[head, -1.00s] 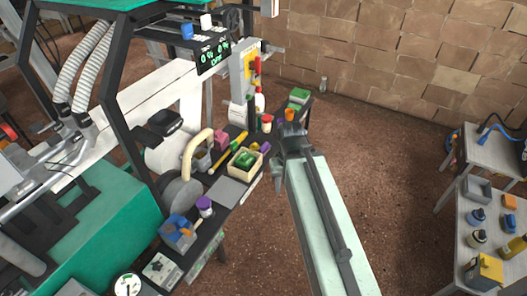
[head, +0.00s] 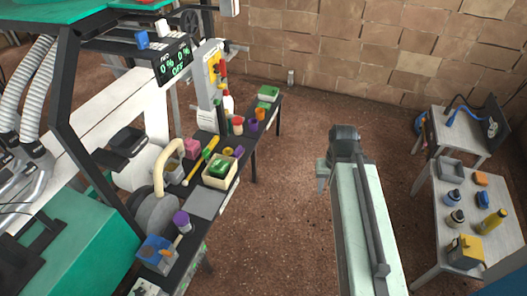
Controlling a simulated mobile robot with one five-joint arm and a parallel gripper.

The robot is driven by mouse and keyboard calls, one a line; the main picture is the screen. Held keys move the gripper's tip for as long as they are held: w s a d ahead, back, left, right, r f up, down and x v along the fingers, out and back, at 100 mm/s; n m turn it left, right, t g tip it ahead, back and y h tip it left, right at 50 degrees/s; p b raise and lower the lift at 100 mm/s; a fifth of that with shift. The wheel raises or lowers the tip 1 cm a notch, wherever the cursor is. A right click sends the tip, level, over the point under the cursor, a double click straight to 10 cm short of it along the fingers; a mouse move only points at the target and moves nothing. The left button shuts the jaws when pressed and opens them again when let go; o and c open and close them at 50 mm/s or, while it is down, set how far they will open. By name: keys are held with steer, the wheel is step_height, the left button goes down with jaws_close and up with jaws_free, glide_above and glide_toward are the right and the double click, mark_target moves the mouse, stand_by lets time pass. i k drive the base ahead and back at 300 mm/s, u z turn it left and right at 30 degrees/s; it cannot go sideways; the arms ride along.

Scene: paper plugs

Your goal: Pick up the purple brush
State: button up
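Small purple items stand on the narrow dark bench (head: 222,205) at the left; I cannot tell for sure which is the brush. One is a purple-topped item (head: 182,220) near the front, beside a blue box (head: 157,252). Another small purple item (head: 239,152) lies behind the cream box, and a third (head: 253,126) stands farther back. My gripper (head: 322,178) is at the far end of my arm, over the floor right of the bench, apart from all of these. Its fingers are too small and hidden to read.
A green machine (head: 75,245) is at left. A grey table (head: 437,215) with bottles is at right. Open floor (head: 285,190) lies between.

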mark_target(239, 150)
steer(key=z, duration=0.5)
steer(key=i, duration=2.9)
steer(key=u, duration=4.55)
steer(key=i, duration=0.55)
steer(key=u, duration=0.15)
